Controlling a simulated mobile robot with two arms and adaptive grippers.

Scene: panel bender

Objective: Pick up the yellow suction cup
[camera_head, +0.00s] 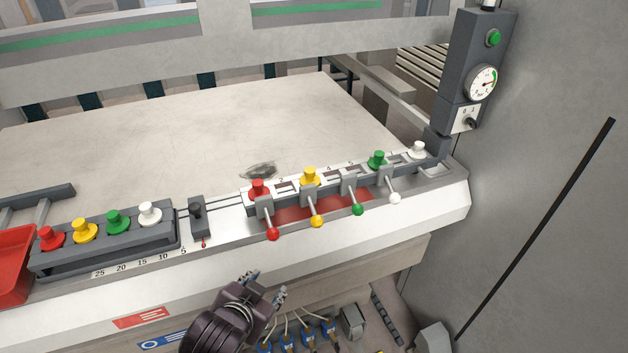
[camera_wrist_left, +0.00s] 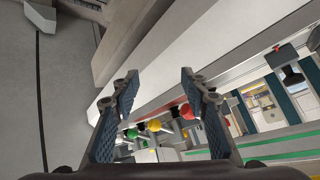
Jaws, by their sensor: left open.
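Two yellow suction cups show in the head view. One yellow cup (camera_head: 85,231) sits in the grey rack at the left, between a red and a green cup. The other yellow cup (camera_head: 309,176) stands on the right holder, between a red and a green cup, behind a lever with a yellow ball. My left gripper (camera_head: 265,284) is open and empty, in front of and below the machine's front edge, apart from both cups. In the left wrist view its two fingers (camera_wrist_left: 160,80) are spread, with red, yellow and green round parts beyond them. My right gripper is not in view.
The left rack (camera_head: 105,258) has a numbered scale along its front. Levers with coloured balls (camera_head: 317,221) stick out before the right holder. A red bin (camera_head: 15,265) is at far left. A control post with a gauge (camera_head: 481,84) stands at right. The pale table (camera_head: 180,140) behind is mostly clear.

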